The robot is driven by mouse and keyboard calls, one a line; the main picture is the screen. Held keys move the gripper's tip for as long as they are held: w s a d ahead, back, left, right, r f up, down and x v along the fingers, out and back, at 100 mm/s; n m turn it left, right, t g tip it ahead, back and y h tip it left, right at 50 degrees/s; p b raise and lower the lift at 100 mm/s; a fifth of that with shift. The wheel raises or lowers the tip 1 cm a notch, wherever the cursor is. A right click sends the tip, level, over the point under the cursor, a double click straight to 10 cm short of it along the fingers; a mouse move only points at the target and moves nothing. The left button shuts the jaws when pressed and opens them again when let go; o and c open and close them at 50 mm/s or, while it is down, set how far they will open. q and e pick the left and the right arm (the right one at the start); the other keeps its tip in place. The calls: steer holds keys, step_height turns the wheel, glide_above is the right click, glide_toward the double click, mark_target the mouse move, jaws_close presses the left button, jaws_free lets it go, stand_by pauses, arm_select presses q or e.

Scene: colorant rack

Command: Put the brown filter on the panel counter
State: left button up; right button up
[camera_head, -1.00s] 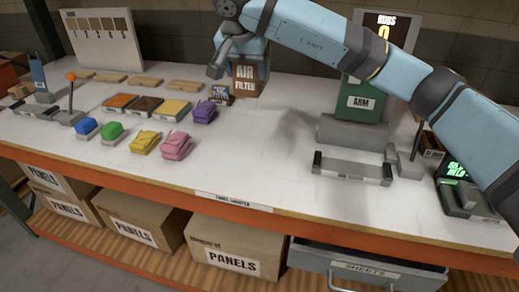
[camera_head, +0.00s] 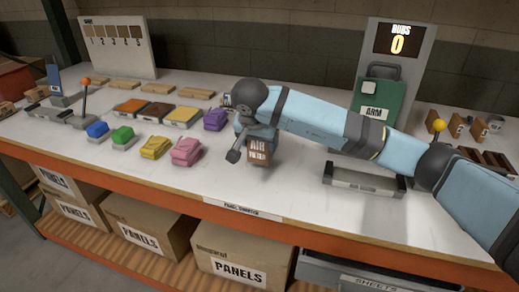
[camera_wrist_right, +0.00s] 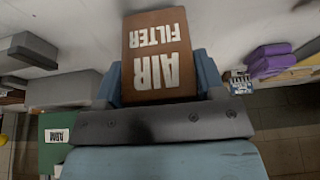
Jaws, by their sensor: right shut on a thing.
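The brown filter (camera_head: 258,152) is a small brown box with white "AIR FILTER" lettering. My right gripper (camera_head: 259,134) is shut on it, above the front middle of the white panel counter (camera_head: 320,208). In the right wrist view the brown filter (camera_wrist_right: 158,55) sits between the blue fingers of the gripper (camera_wrist_right: 160,82), its lettering upside down. I cannot tell whether its underside touches the counter. The counter has an orange front edge with a "PANEL COUNTER" label (camera_head: 243,209). My left gripper is not in view.
A purple pack (camera_head: 215,119) and a pink pack (camera_head: 187,152) lie left of the filter. A grey tray-like fixture (camera_head: 364,180) and a green "ARM" machine (camera_head: 380,100) stand to the right. The counter's front strip around the filter is clear.

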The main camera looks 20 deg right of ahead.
steer(key=shift+f, duration=1.25)
steer(key=shift+f, duration=0.15)
steer(key=o, duration=0.9)
